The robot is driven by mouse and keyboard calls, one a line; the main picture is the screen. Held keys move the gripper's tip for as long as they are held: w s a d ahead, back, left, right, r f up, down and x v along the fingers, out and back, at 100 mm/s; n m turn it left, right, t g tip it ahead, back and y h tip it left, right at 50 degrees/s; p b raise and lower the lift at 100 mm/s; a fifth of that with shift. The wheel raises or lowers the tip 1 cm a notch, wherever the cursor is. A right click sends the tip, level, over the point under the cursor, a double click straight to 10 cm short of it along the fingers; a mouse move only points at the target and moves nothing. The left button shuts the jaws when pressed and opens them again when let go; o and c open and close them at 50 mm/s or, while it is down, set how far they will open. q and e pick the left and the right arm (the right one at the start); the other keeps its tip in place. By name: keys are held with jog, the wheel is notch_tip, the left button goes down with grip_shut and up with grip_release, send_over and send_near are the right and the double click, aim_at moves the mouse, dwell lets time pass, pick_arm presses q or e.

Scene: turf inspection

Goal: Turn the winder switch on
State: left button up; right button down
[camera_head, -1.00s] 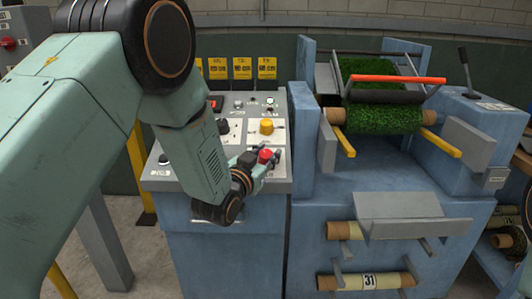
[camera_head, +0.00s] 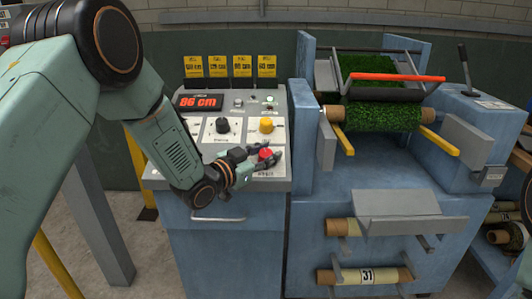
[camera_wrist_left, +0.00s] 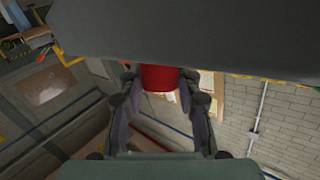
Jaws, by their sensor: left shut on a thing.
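A blue console (camera_head: 225,240) has a grey sloped panel with a red knob (camera_head: 266,153), a yellow knob (camera_head: 267,125) and a black dial (camera_head: 222,125). The panel labels are too small for me to tell which control is the winder switch. My left gripper (camera_head: 262,157) comes in from the left, low over the panel, and is shut on the red knob. In the left wrist view the red knob (camera_wrist_left: 160,78) sits between the fingertips, with the dark panel edge above. My right gripper is not in view.
The red display (camera_head: 199,103) reads 86 cm, below several yellow cards (camera_head: 217,67). Right of the console stands a blue machine (camera_head: 335,210) with a green turf roll (camera_head: 383,117), an orange bar (camera_head: 398,78) and a black lever (camera_head: 465,66). A yellow post is left of the console.

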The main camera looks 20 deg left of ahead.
pick_arm(q)
jog(key=o, duration=1.2)
jog(key=shift+s, duration=0.1)
jog(key=v, duration=1.2)
